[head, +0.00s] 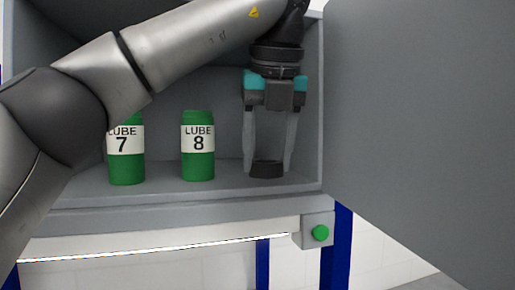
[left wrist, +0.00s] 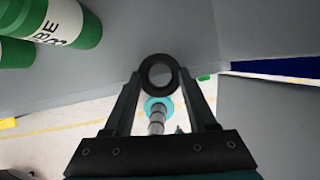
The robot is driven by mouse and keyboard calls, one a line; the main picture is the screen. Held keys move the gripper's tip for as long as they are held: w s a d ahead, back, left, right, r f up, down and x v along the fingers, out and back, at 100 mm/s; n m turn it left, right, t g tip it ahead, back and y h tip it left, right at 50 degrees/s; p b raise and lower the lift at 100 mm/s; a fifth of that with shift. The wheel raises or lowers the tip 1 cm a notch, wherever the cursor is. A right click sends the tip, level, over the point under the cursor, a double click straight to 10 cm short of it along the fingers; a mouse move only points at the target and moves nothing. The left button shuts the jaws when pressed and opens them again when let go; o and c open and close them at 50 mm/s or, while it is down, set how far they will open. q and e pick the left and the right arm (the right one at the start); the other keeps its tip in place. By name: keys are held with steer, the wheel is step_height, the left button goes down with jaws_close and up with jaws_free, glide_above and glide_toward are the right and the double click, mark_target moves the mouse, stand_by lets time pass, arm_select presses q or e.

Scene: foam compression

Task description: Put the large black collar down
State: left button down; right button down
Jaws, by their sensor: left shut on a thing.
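The large black collar (head: 266,169) is a short dark ring at the right end of the grey cabinet shelf. My left gripper (head: 267,162) points down and is shut on it, one finger on each side. In the head view the collar is at shelf level; I cannot tell whether its underside touches the shelf. In the left wrist view the collar (left wrist: 158,73) shows as a black ring between the fingertips of the left gripper (left wrist: 158,80), with its hole facing the camera. My right gripper is not in view.
Two green cans, LUBE 7 (head: 126,160) and LUBE 8 (head: 198,160), stand on the shelf (head: 230,182) left of the collar. The cabinet's side wall is close on the right, beside a large grey panel (head: 420,120). A green button (head: 320,233) sits below the shelf.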

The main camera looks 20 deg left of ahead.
mark_target(261, 180)
arm_select(q)
steer(key=shift+w+a+p, duration=0.2)
steer(key=shift+w+a, duration=0.1)
steer(key=shift+w, duration=0.3)
steer(key=shift+w+a+p, duration=0.15)
steer(key=shift+w+a, duration=0.1)
steer(key=shift+w, duration=0.3)
steer(key=w, duration=0.1)
steer(key=w+a+p, duration=0.1)
steer(key=w+f, duration=0.1)
steer(key=shift+w+a+p, duration=0.1)
steer(key=shift+a+p, duration=0.2)
steer(key=shift+f, duration=0.25)
steer(key=shift+f, duration=0.15)
steer(key=shift+c, duration=1)
jaws_free()
